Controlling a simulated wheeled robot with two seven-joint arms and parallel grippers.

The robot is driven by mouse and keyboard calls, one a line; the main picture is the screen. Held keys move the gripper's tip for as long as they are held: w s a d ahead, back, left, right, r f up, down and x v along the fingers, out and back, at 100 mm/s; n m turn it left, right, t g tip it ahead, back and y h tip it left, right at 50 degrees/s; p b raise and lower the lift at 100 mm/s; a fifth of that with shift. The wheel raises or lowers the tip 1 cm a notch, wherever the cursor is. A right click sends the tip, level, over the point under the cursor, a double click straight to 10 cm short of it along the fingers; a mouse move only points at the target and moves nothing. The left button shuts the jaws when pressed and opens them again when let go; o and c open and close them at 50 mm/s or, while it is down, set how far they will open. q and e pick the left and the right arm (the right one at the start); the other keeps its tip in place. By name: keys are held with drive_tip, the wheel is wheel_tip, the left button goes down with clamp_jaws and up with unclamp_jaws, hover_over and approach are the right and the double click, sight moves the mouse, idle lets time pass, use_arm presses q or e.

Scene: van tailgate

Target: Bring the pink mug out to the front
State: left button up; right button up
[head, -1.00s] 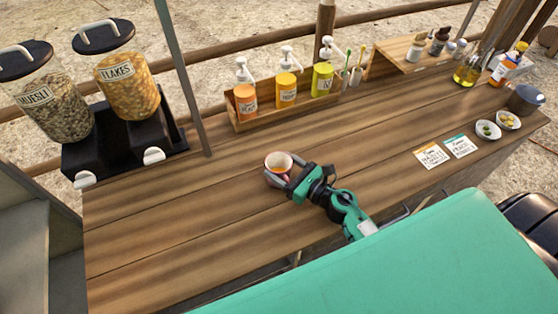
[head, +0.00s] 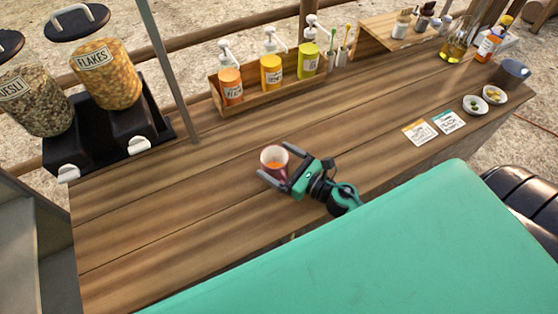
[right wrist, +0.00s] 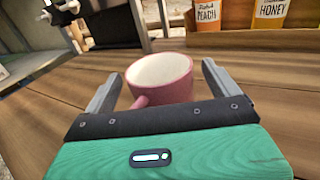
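The pink mug (head: 274,160) stands upright on the wooden counter (head: 180,215), near its middle. In the right wrist view the mug (right wrist: 162,82) has a pale inside, and its handle points toward my gripper. My right gripper (head: 278,165) is at counter height with its fingers on either side of the mug. A narrow gap shows between the mug and each finger in the right wrist view, so the gripper is open around it. My left gripper is in neither view.
A wooden rack (head: 222,105) with several pump bottles stands behind the mug. Cereal dispensers (head: 108,75) stand at the left beside a post (head: 172,75). Cards (head: 420,132) and small bowls (head: 474,105) lie at the right. The counter left of the mug is clear.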

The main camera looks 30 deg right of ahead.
drive_tip(key=shift+s, duration=0.1)
drive_tip(key=shift+s+d+f, duration=0.15)
drive_tip(key=shift+s+d, duration=0.05)
drive_tip(key=shift+s, duration=0.05)
drive_tip(key=b+v, duration=0.5)
drive_tip(key=v, duration=0.6)
drive_tip(key=shift+s+d+b, duration=0.15)
drive_tip(key=shift+s+b, duration=0.15)
drive_tip(key=shift+s+d, duration=0.15)
drive_tip(key=shift+s, duration=0.1)
drive_tip(key=shift+s+d, duration=0.2)
drive_tip(key=shift+s, duration=0.15)
